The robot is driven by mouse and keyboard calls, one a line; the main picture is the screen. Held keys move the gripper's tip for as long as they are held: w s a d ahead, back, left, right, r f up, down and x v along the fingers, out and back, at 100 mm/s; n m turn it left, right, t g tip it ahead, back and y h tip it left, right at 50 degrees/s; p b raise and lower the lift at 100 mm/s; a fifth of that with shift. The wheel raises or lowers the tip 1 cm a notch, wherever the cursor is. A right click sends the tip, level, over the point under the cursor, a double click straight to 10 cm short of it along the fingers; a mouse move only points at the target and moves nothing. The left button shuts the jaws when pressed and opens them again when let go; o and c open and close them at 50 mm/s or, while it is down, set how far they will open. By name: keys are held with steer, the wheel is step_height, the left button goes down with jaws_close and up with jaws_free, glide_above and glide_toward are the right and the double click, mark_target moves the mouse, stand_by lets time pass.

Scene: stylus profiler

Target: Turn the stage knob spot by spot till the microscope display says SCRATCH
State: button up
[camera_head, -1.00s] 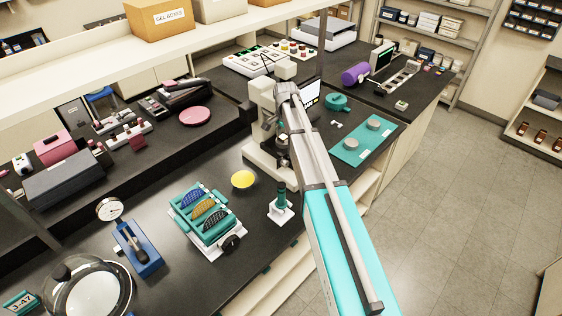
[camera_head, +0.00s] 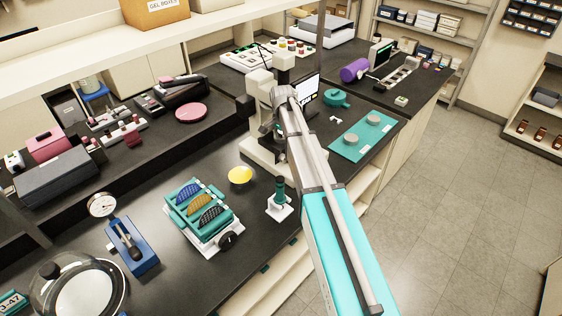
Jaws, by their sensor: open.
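The white microscope (camera_head: 258,88) stands on the black bench at the centre, behind my arm. Its display (camera_head: 308,90) shows as a small bright screen to the right of the wrist; I cannot read its text. My forearm reaches up to the microscope. My gripper (camera_head: 268,129) is a small dark shape in front of the microscope, open and partly covered by my wrist. I cannot make out the stage knob; the arm and gripper cover that area. Whether the gripper touches anything is hidden.
A teal mat (camera_head: 362,137) and teal pot (camera_head: 337,98) lie to the right. Open floor is at the right.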

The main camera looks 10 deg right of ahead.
mark_target(282, 157)
steer(key=shift+f+b, duration=4.4)
steer(key=shift+f, duration=0.3)
jaws_close()
